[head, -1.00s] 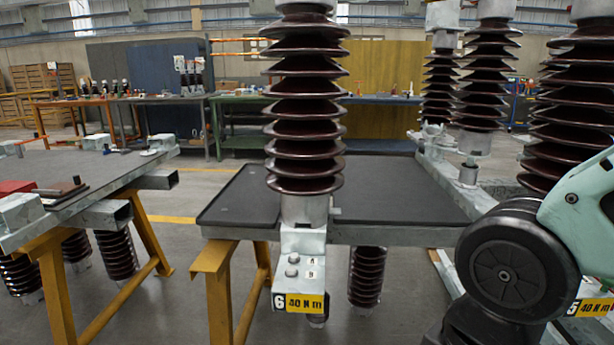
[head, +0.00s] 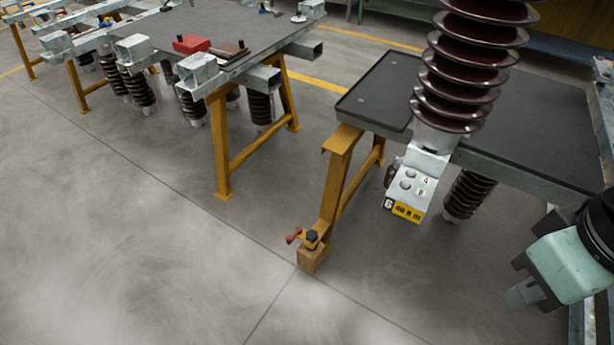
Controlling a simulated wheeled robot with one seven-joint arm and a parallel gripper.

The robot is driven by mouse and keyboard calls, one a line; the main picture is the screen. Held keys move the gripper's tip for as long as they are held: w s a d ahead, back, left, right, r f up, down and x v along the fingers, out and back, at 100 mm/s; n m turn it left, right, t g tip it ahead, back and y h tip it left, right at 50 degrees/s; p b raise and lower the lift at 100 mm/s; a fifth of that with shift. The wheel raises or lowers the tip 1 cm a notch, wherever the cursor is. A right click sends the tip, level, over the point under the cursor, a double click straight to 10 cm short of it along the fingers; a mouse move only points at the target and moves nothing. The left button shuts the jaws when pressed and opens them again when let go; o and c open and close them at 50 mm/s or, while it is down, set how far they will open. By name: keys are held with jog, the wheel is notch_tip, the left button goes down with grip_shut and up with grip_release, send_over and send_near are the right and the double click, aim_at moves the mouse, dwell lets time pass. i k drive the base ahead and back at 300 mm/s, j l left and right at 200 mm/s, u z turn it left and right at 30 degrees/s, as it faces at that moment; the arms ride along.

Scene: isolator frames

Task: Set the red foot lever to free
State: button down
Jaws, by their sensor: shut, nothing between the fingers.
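My gripper (head: 522,295) is at the lower right, well apart from the lever. It is shut and empty, and its fingers point to the lower left.
A dark-topped table (head: 375,85) rests on the trestle. Another yellow trestle (head: 222,150) stands left. The floor in front is clear.

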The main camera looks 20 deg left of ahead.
aim_at(289, 239)
jog(key=u, duration=1.25)
